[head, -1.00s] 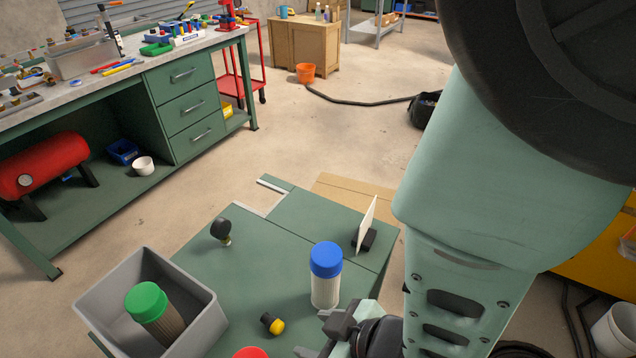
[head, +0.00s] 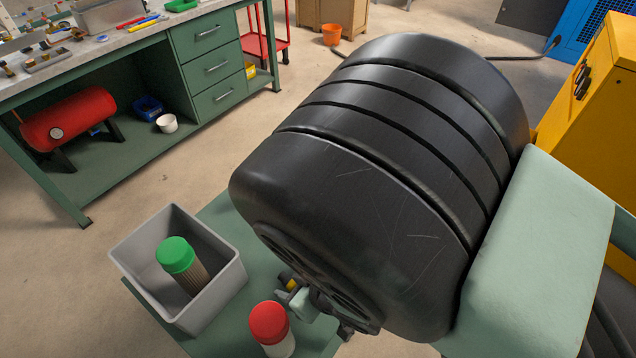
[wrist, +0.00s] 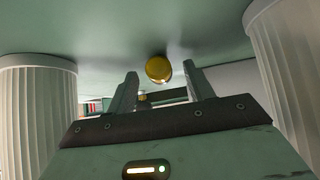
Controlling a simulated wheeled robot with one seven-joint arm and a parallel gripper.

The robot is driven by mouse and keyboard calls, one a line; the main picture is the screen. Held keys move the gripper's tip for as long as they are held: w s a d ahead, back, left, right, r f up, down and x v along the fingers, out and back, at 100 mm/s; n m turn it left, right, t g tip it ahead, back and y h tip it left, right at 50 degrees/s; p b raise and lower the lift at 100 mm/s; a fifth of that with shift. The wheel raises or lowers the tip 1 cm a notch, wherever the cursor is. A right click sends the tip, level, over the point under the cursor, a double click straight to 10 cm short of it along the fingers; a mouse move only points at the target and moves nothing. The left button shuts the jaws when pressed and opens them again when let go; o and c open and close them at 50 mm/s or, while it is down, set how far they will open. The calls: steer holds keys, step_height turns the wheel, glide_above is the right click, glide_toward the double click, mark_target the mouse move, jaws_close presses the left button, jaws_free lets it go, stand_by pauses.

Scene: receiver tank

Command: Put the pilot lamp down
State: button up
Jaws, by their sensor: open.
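The pilot lamp (wrist: 159,69), with a rounded yellow end, shows in the wrist view against the green tabletop, which appears at the top of that picture. My gripper (wrist: 161,71) is open, with one finger on each side of the lamp near the fingertips. I see gaps beside the lamp and no clear finger contact. In the head view only a bit of the lamp's yellow (head: 292,285) shows beside my gripper (head: 299,299). My large black arm joint hides the rest of that area.
A red-capped filter (head: 270,325) stands close in front of my gripper. A grey bin (head: 232,288) holding a green-capped filter (head: 177,258) is to the left. In the wrist view, pleated white filters (wrist: 38,110) (wrist: 290,80) stand on both sides. My arm hides the table's far part.

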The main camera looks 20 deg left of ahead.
steer(key=shift+a+f, duration=0.1)
steer(key=shift+f, duration=0.05)
steer(key=c, duration=1.1)
steer(key=shift+c, duration=0.2)
